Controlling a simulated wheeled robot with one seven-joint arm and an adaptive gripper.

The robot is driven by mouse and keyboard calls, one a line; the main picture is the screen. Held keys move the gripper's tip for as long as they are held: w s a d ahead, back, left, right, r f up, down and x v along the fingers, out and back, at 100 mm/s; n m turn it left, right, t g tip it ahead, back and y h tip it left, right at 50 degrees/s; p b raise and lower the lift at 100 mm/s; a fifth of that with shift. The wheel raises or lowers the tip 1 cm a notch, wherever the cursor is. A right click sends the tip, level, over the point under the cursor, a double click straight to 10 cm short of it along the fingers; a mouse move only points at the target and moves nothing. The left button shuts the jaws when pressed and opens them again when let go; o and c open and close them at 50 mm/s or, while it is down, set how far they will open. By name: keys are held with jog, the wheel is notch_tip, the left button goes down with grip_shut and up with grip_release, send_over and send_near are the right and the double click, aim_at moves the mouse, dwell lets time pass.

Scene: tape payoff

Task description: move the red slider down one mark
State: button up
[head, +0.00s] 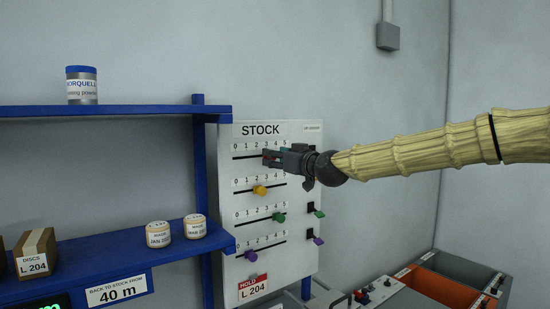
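The STOCK board (296,212) is an upright white panel with several slider rows numbered from 0 upward. My gripper (271,157) is at the top row, reaching in from the right, its fingertips around the middle of that row. A small bit of red, the red slider (271,154), shows between the fingers. The fingers and gripper body hide most of it and the right part of its slot, so its exact mark cannot be read. Whether the fingers press on it is too small to tell.
Below are a yellow slider (260,190), a green slider (279,217) and a purple slider (251,256). More knobs (318,241) stick out at the board's right edge. Blue shelves (110,259) with tins and a box stand left. Open bins (440,287) lie lower right.

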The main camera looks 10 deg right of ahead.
jog(key=v, duration=1)
jog(key=shift+s+d, duration=0.2)
jog(key=shift+s, duration=0.05)
